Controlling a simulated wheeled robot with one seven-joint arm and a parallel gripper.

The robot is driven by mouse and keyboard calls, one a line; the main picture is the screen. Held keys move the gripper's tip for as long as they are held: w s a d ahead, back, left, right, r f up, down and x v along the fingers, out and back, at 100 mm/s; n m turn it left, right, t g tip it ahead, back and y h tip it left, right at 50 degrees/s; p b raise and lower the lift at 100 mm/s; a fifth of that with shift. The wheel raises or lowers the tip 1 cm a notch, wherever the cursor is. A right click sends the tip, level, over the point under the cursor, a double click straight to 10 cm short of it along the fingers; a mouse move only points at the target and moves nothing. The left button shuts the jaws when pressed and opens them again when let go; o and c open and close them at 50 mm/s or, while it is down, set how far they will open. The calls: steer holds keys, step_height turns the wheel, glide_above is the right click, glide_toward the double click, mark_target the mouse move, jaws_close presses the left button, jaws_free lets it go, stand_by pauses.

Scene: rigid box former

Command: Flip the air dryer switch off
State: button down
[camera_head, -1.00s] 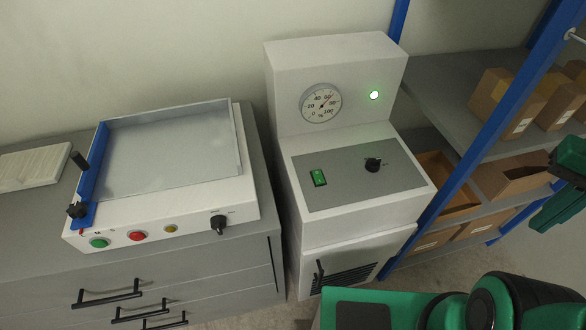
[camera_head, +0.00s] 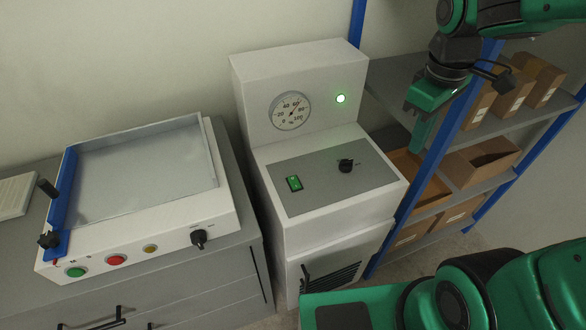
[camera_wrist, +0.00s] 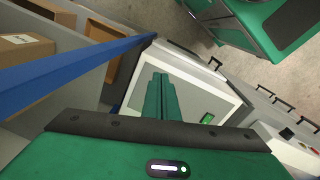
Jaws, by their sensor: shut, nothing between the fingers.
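The air dryer (camera_head: 318,235) is a white cabinet with a sloped grey panel in the middle of the head view. Its green rocker switch (camera_head: 294,183) is at the panel's left, and its lamp (camera_head: 341,98) glows green. A black knob (camera_head: 346,166) is right of the switch. My gripper (camera_head: 419,146) is shut and empty, in the air to the right of the dryer, apart from the panel. In the wrist view the shut fingers (camera_wrist: 160,83) stand in front of the panel, and the green switch (camera_wrist: 207,119) shows to their right. The knob is not seen there.
A dial gauge (camera_head: 290,111) is on the dryer's upright back. A blue-posted shelf with cardboard boxes (camera_head: 483,160) stands close on the right. A white machine with a blue hinge and coloured buttons (camera_head: 117,260) stands on the grey cabinet at left.

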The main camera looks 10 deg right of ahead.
steer(key=w+a+n, duration=0.5)
steer(key=a+n, duration=0.3)
steer(key=a, duration=0.4)
steer(key=n+y, duration=0.1)
steer(key=n, duration=0.6)
glide_above(292, 178)
steer(key=s, duration=0.2)
steer(key=shift+d+f+t, duration=0.25)
steer(key=shift+f+t, duration=0.15)
steer(key=shift+f, duration=0.05)
steer(key=f, duration=0.4)
steer(key=w+f, duration=0.1)
steer(key=f, duration=0.8)
steer(key=shift+w+a+f, duration=0.15)
steer(key=shift+w+f, duration=0.15)
steer(key=shift+f, duration=0.1)
